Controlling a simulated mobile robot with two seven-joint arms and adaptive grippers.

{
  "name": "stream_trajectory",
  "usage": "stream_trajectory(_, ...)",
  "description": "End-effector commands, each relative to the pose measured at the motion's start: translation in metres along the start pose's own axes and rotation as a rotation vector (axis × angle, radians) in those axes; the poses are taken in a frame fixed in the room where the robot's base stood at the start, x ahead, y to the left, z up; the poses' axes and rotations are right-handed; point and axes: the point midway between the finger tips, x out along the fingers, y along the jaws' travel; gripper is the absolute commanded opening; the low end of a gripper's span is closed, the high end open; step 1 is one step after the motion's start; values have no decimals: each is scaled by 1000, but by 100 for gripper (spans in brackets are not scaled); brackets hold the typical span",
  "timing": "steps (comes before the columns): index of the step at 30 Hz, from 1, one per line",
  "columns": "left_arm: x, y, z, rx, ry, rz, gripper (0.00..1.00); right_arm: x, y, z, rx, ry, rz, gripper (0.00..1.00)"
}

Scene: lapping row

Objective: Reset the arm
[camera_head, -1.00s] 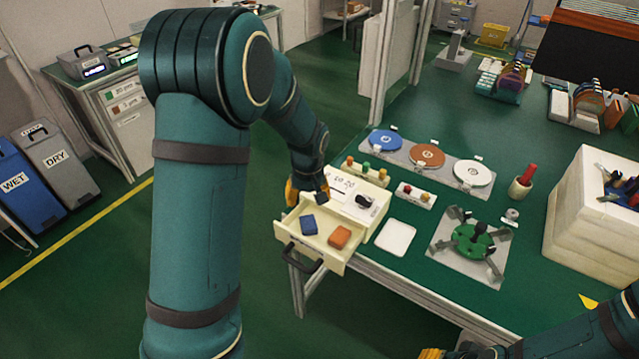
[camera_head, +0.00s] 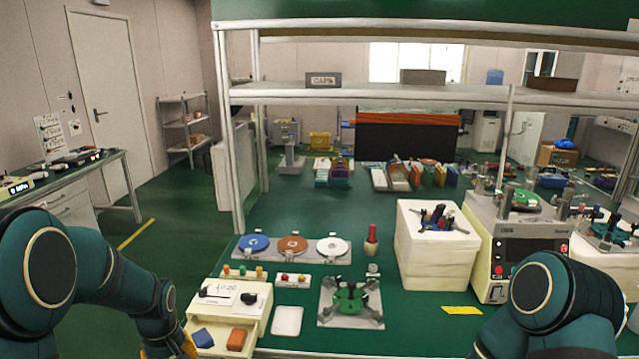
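My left arm comes in from the left and bends down. Its gripper (camera_head: 172,349) is at the bottom edge, just left of the open drawer (camera_head: 222,354). Only orange parts of it show and the fingertips are cut off, so I cannot tell if it is open or shut. My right arm (camera_head: 545,300) is bent at the lower right, over the bench's front. Its gripper is below the picture edge. The drawer holds a blue block (camera_head: 203,338) and an orange block (camera_head: 237,339), both lying free of any visible grip.
On the green bench stand a white tray (camera_head: 287,321), a grey plate with a green fixture (camera_head: 351,298), a row of coloured discs (camera_head: 292,245), a white foam block (camera_head: 437,262) and a lapping machine (camera_head: 515,250). A shelf frame (camera_head: 370,95) spans above.

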Motion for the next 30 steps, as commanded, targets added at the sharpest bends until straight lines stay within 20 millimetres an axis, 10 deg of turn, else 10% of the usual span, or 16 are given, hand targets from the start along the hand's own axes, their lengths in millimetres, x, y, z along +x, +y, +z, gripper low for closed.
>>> stream_trajectory(9,110,37,131,302,-103,167,57,0,0,0,0,1,0,39)
stream_trajectory(18,144,51,265,504,-145,371,57,0,0,0,0,0,0,39)
stream_trajectory(30,142,53,284,532,-136,408,57,0,0,0,0,0,0,39)
